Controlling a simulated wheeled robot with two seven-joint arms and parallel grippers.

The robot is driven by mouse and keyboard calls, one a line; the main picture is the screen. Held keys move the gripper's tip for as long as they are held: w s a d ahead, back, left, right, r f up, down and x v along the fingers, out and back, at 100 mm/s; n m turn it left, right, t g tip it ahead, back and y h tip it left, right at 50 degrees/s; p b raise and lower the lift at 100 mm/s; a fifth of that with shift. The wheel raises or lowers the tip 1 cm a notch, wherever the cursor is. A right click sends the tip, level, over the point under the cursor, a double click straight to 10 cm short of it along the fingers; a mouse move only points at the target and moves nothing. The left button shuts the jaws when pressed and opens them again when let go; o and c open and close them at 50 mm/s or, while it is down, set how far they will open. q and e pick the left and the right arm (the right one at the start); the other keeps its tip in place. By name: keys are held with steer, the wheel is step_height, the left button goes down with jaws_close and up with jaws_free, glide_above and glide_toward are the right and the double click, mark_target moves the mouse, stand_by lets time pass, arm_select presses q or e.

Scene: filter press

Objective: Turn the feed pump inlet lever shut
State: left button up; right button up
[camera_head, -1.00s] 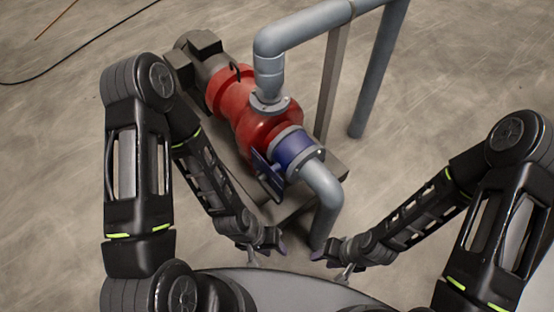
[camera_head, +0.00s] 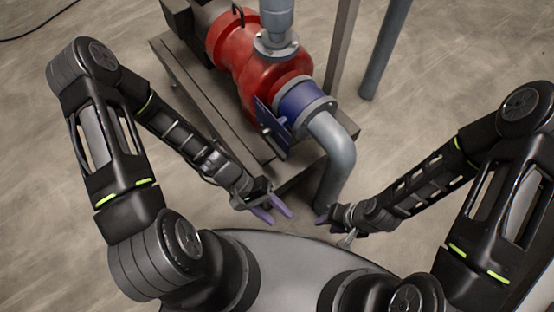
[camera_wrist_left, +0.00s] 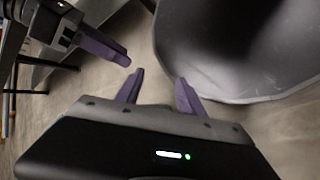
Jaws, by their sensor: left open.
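The feed pump (camera_head: 253,82) is red, with a blue valve section (camera_head: 301,104) on its inlet side between grey flanges. A flat blue lever (camera_head: 271,125) stands along the side of the blue section, facing my left arm. My left gripper (camera_head: 271,214) is open and empty, below the lever in the head view and apart from it. Its two purple fingers also show spread in the left wrist view (camera_wrist_left: 158,88). My right gripper (camera_head: 323,219) is right of the grey pipe's lower end; its purple tip shows, but its opening is hard to make out.
A grey elbow pipe (camera_head: 336,158) bends down from the blue section, between my two arms. The pump sits on a dark metal base (camera_head: 205,112). A grey post (camera_head: 343,45) and a vertical pipe (camera_head: 384,50) stand behind.

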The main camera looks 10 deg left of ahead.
arm_select(q)
steer(key=w+a+f+n+t+h+b, duration=0.2)
steer(key=w+t+h+b, duration=0.1)
steer(key=w+h+b, duration=0.3)
steer(key=t+h+b, duration=0.1)
steer(key=t+b, duration=0.3)
steer(key=t, duration=0.4)
glide_toward(273, 150)
steer(key=x, duration=0.3)
steer(key=shift+w+d+n, duration=0.1)
steer(key=shift+n, duration=0.2)
arm_select(e)
step_height(273, 150, down, 13)
steer(key=shift+w+d, duration=0.15)
steer(key=shift+f, duration=0.1)
arm_select(q)
steer(key=shift+b+x, duration=0.7)
steer(key=shift+x, duration=3.25)
arm_select(e)
steer(key=shift+w+d+f, duration=0.15)
steer(key=shift+f, duration=0.5)
arm_select(q)
steer(key=shift+c, duration=0.3)
jaws_close()
